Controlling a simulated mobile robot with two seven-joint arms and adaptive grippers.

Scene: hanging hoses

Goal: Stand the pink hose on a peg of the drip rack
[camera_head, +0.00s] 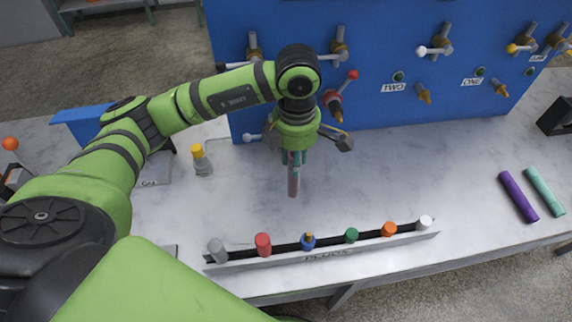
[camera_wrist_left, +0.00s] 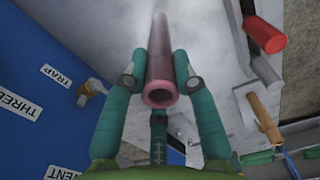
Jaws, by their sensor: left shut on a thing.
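My left gripper (camera_head: 294,156) is over the middle of the table, in front of the blue panel, pointing down. It is shut on the pink hose (camera_head: 293,182), a short tube that hangs down roughly upright below the fingers. In the left wrist view the hose (camera_wrist_left: 160,62) runs between the two teal fingers (camera_wrist_left: 157,72), its open end towards the camera. Whether its lower end touches the table I cannot tell. I cannot make out the drip rack for certain in either view. My right gripper is not in view.
A long rack (camera_head: 330,257) of several coloured plugs lies along the front edge. A purple tube (camera_head: 518,196) and a teal tube (camera_head: 545,191) lie at the right. A yellow-topped grey item (camera_head: 201,161) stands left of my gripper. The blue panel (camera_head: 375,105) carries valves. The table right of centre is clear.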

